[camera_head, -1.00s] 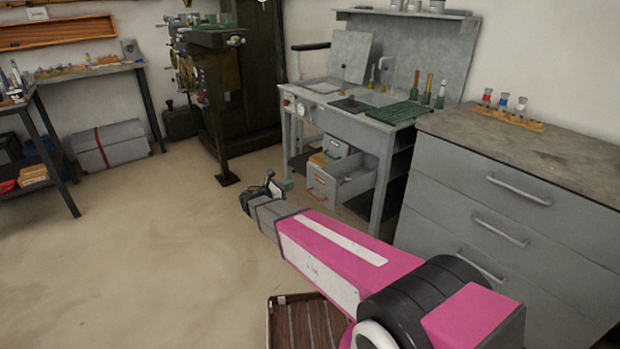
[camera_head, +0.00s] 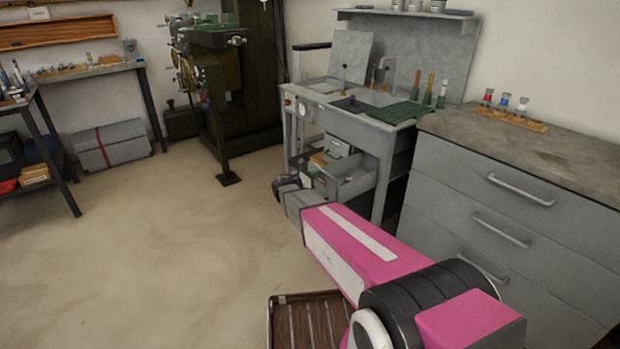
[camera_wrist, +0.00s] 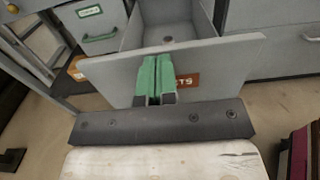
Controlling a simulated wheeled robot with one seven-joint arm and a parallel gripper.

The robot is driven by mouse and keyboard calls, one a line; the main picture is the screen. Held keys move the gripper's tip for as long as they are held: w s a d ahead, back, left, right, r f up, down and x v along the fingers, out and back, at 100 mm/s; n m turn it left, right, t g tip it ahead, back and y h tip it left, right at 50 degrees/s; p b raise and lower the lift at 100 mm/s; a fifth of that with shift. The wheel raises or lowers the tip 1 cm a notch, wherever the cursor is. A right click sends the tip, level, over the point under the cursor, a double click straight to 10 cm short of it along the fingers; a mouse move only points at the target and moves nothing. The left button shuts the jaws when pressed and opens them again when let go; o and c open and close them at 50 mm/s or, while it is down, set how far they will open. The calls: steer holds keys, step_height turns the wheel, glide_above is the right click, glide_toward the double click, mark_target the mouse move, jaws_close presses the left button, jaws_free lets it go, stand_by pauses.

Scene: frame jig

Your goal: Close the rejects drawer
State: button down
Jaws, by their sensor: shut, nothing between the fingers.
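The rejects drawer (camera_wrist: 215,62) is open, its grey front standing out from the bench and its empty-looking tray showing behind. Its orange label (camera_wrist: 188,80) ends in "TS"; the rest is covered by my fingers. My gripper (camera_wrist: 158,62) is shut and empty, its green fingers together in front of the middle of the drawer front. I cannot tell whether the fingertips touch it. In the head view the open drawer (camera_head: 357,184) sticks out under the bench, its front partly hidden by my gripper (camera_head: 289,183).
Another drawer (camera_wrist: 97,22) with a green label and green handle sits to the left of the open one. A grey cabinet (camera_head: 480,210) with bar handles stands at right. A brown slatted crate (camera_head: 308,322) lies on the floor near my arm. The floor at left is clear.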

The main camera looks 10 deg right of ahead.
mark_target(348, 184)
steer(key=shift+d, duration=0.15)
steer(key=x, duration=2.7)
steer(key=shift+w+d+r, duration=0.1)
steer(key=shift+w, duration=0.1)
steer(key=v, duration=1.5)
steer(key=s+f+m+g+y, duration=0.1)
steer(key=s+m, duration=0.1)
steer(key=s, duration=0.1)
steer(key=s+d+f+m+g+y, duration=0.1)
steer(key=s+m+g, duration=0.1)
steer(key=s+m, duration=0.1)
steer(key=s+d+f+m+g+y, duration=0.1)
steer(key=s+m, duration=0.1)
steer(key=s, duration=0.3)
steer(key=shift+s, duration=0.25)
steer(key=s+a+m+g+y, duration=0.1)
steer(key=s+a+m+y, duration=0.2)
steer(key=s, duration=0.5)
steer(key=s+a+f+m+g+y, duration=0.1)
steer(key=s+a+m+y, duration=0.3)
steer(key=s+m, duration=0.4)
steer(key=s+a+f+m+g+y, duration=0.1)
steer(key=s+a+m+g+y, duration=0.2)
steer(key=s, duration=0.6)
steer(key=a+m+y, duration=0.1)
steer(key=m+y, duration=0.1)
steer(key=m, duration=0.1)
steer(key=shift+y, duration=0.3)
